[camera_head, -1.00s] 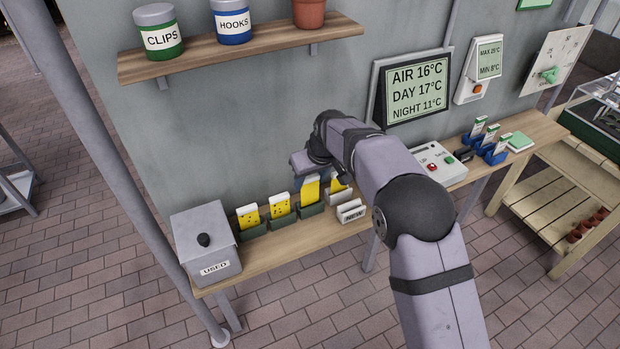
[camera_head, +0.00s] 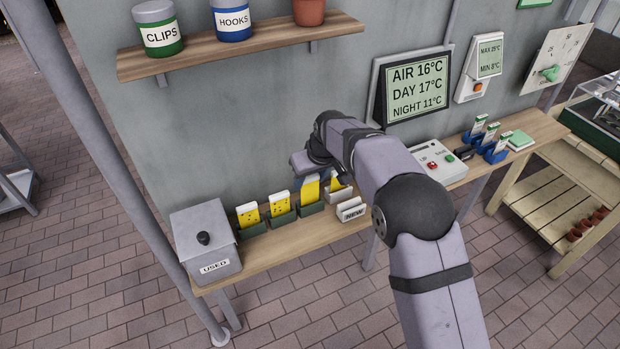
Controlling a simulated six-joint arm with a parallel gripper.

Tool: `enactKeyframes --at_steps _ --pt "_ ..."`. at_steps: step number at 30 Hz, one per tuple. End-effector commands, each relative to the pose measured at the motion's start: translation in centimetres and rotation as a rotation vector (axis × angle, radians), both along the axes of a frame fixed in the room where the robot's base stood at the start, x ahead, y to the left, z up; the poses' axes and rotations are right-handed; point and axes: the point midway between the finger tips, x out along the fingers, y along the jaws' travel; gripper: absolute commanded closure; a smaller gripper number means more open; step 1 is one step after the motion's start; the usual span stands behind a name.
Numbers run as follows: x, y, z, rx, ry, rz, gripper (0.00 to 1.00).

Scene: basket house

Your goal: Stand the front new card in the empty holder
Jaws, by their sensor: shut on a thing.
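My gripper (camera_head: 313,175) is over the row of green holders on the shelf, shut on a yellow card (camera_head: 310,190). The card is upright, its lower edge at the third green holder (camera_head: 311,209); I cannot tell whether it is fully seated. Two yellow cards with dark specks stand in the holders to the left, the first card (camera_head: 247,215) and the second card (camera_head: 281,204). Another yellow card (camera_head: 337,187) shows partly behind my arm at the right. A white rack labelled NEW (camera_head: 353,211) stands in front of it. My fingertips are partly hidden by the arm.
A grey lidded box labelled USED (camera_head: 206,243) stands at the shelf's left end. A white device with red and green buttons (camera_head: 438,162) and blue holders with packets (camera_head: 489,138) are to the right. An upper shelf (camera_head: 240,49) with tins hangs above.

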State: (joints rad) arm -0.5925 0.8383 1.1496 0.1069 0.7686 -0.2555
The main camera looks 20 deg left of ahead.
Motion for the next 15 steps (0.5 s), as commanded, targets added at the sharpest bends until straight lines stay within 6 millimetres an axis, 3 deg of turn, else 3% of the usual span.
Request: enactKeyframes --at_steps 15 --pt "0.00 0.00 -1.00 0.000 0.000 0.000 0.81"
